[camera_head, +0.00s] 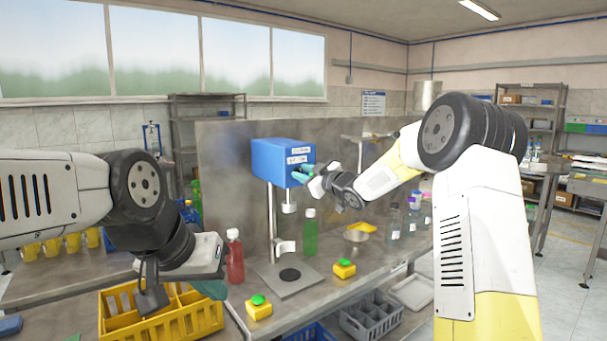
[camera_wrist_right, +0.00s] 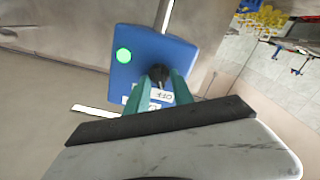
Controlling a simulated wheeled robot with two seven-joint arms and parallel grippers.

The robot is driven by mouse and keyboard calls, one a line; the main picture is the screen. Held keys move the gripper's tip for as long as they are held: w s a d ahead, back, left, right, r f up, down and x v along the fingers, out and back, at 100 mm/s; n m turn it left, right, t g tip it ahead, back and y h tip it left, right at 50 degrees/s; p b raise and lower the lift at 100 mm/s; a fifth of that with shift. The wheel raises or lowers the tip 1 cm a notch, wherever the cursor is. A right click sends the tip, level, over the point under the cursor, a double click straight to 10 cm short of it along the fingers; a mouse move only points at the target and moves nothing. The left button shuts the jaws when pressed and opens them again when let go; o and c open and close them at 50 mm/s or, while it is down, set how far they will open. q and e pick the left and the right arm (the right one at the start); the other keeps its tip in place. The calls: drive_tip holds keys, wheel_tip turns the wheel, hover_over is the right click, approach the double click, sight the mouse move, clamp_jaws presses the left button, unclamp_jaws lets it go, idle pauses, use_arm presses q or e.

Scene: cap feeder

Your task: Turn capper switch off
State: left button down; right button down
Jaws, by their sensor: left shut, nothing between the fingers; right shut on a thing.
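The capper is a blue box (camera_head: 281,161) on a metal post above a steel base plate (camera_head: 289,277). My right gripper (camera_head: 306,172) is at the right front of the blue box. In the right wrist view the blue box (camera_wrist_right: 150,55) has a lit green lamp (camera_wrist_right: 124,55) and a black switch knob (camera_wrist_right: 159,73). My right gripper's green fingers (camera_wrist_right: 160,92) are shut on the knob, beside a label reading OFF (camera_wrist_right: 161,95). My left gripper (camera_head: 208,289) is shut and empty, low at the left by the yellow crate; its fingertips are partly hidden.
A yellow divided crate (camera_head: 163,330) is at the front left. A red bottle (camera_head: 235,258) and a green bottle (camera_head: 310,235) flank the capper. Yellow boxes with green buttons (camera_head: 344,268) stand near the table edge. A grey crate (camera_head: 370,318) is at the front.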

idle(0.3)
drive_tip(key=c, duration=1.5)
unclamp_jaws()
drive_tip(key=shift+v, duration=3.95)
drive_tip(key=shift+d, duration=0.1)
